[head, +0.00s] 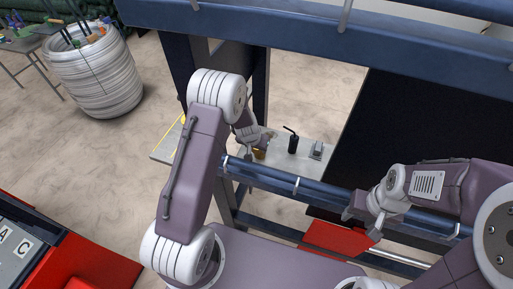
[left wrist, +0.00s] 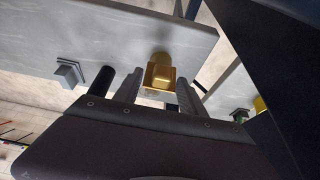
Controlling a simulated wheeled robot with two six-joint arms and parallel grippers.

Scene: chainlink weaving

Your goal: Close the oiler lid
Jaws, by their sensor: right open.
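The oiler appears to be a small brass-coloured fitting (head: 259,154) on a narrow grey shelf (head: 272,172). In the left wrist view the brass oiler (left wrist: 161,74) shows a square part with a rounded part beyond it. I cannot tell which part is the lid or how far it is open. My left gripper (left wrist: 159,88) has its fingers spread, one on each side of the oiler, with gaps visible. In the head view my left gripper (head: 257,140) is at the oiler and partly hides it. My right gripper (head: 360,226) is open and empty by the blue rail.
A black bottle with a thin spout (head: 293,144) and a small grey block (head: 317,150) stand right of the oiler on the shelf. A blue rail (head: 265,178) runs in front. A dark panel (head: 405,120) closes the right side. A red box (head: 335,240) lies below.

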